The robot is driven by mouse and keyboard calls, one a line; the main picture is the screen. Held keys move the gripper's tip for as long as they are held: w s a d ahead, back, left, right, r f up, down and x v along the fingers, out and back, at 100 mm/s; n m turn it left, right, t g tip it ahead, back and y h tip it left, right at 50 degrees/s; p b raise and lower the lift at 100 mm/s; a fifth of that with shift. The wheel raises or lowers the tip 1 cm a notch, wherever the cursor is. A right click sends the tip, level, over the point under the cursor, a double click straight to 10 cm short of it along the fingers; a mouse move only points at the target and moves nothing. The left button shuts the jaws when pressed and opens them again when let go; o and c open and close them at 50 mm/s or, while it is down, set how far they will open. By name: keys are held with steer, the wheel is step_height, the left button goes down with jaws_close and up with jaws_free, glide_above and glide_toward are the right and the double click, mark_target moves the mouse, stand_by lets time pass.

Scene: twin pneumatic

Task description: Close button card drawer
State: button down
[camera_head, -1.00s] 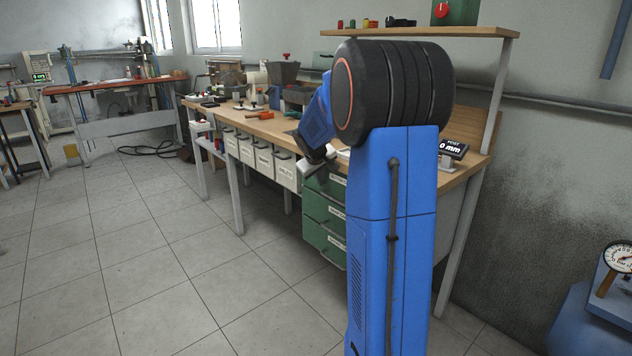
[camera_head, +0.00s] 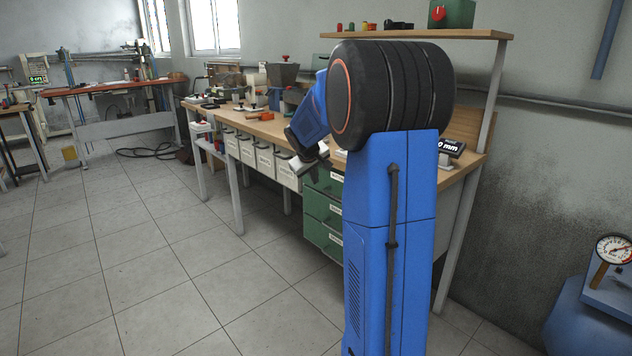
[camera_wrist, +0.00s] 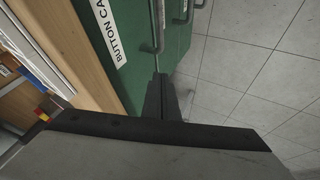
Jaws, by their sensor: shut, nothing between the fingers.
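The green button card drawer (camera_wrist: 125,65) fills the upper middle of the wrist view, with a white label reading "BUTTON CA" and a dark bar handle. My gripper (camera_wrist: 161,78) is shut and empty, its fingertips at the lower edge of that green front in the picture. I cannot tell whether they touch it. In the head view, my gripper (camera_head: 308,163) is near the top of the green drawer unit (camera_head: 323,208) under the bench. My arm hides part of the unit, and how far the drawer stands out is unclear.
The wooden workbench (camera_head: 268,127) carries tools and a small display (camera_head: 451,147). Pale bins (camera_head: 264,160) hang under it left of the green unit. A shelf (camera_head: 420,32) is above. The tiled floor in front is clear. A gauge (camera_head: 614,249) stands at the far right.

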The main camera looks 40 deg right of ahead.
steer(key=v, duration=0.8)
steer(key=shift+a, duration=0.25)
steer(key=s+a+f+y, duration=0.1)
steer(key=s+a+y, duration=0.2)
steer(key=s+a, duration=1.5)
steer(key=s+a+f+y, duration=0.1)
steer(key=s+a+f, duration=0.3)
steer(key=s+a, duration=0.2)
steer(key=s+a+f+n+y, duration=0.1)
steer(key=s+a+f, duration=0.3)
steer(key=s+a, duration=0.3)
steer(key=s, duration=0.4)
steer(key=shift+s+a+f+y, duration=0.25)
steer(key=shift+y, duration=0.05)
